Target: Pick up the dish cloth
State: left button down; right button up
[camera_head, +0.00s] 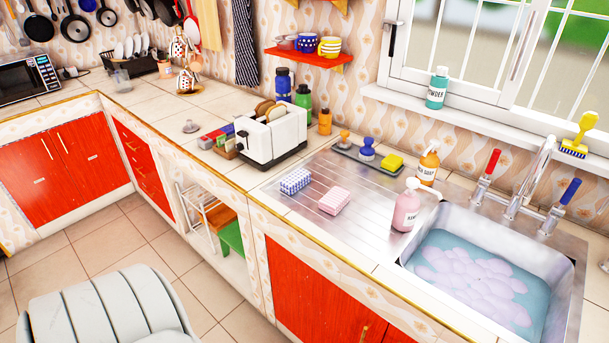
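Two small folded checked cloths lie on the steel drainboard left of the sink. One is a blue-and-white checked cloth (295,181), farther back and to the left. The other is a pink-and-white checked cloth (334,201), nearer the front edge. They lie apart, and I cannot tell which one is the dish cloth. Some cloths also hang on the back wall: a dark striped one (246,45) and a yellow one (209,22). Neither of my grippers is in view.
The sink (480,280) holds soapy water. A pink bottle (406,207) stands at its left edge. A toaster (271,135) is left of the drainboard. The drainboard (310,163) is bare around the cloths.

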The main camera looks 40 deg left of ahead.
aim_at(336, 199)
jog(key=u, duration=1.2)
